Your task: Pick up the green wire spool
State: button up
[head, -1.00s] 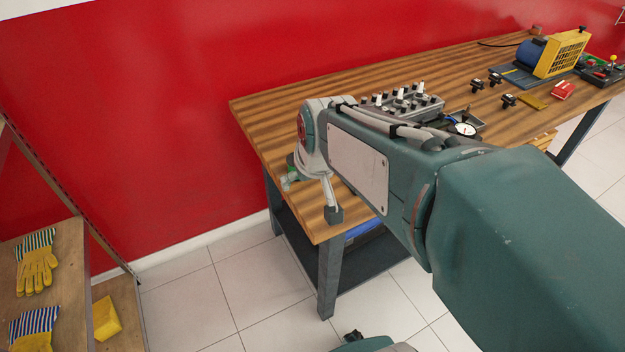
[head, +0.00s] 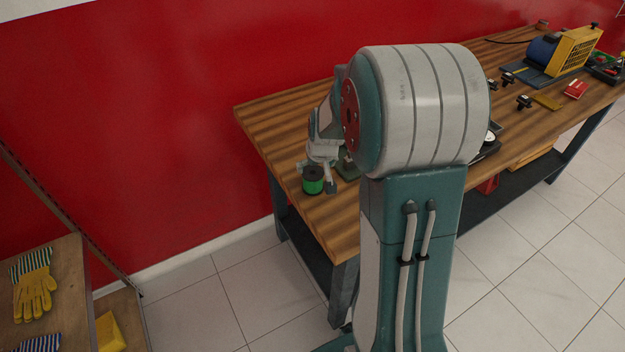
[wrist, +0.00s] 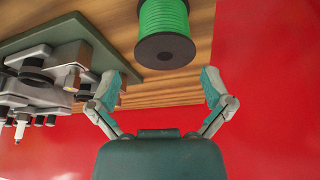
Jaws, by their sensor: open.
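The green wire spool (head: 313,181) stands near the left end of the wooden workbench in the head view. In the wrist view the spool (wrist: 165,30) has green wire and a dark flange, and its top is cut off by the frame edge. My gripper (wrist: 162,80) is open and empty, with its fingers spread to either side of the spool's line. The spool lies just beyond the fingertips, not between them. In the head view my gripper (head: 318,165) is beside the spool, partly hidden by my arm.
A green-based device with grey fittings (wrist: 50,70) sits close beside my left finger in the wrist view. The workbench (head: 262,116) stands near a red wall. A blue and yellow machine (head: 560,55) is at the far right. Gloves (head: 35,292) lie on a shelf at left.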

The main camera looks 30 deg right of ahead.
aim_at(313, 173)
jog(key=x, duration=0.4)
jog(key=shift+s+a+f, duration=0.15)
jog(key=shift+a+f, duration=0.1)
jog(key=shift+a, duration=0.1)
jog(key=shift+w+d+f, duration=0.1)
jog(key=shift+w+f, duration=0.15)
jog(key=shift+f, duration=0.25)
jog(key=c, duration=1.1)
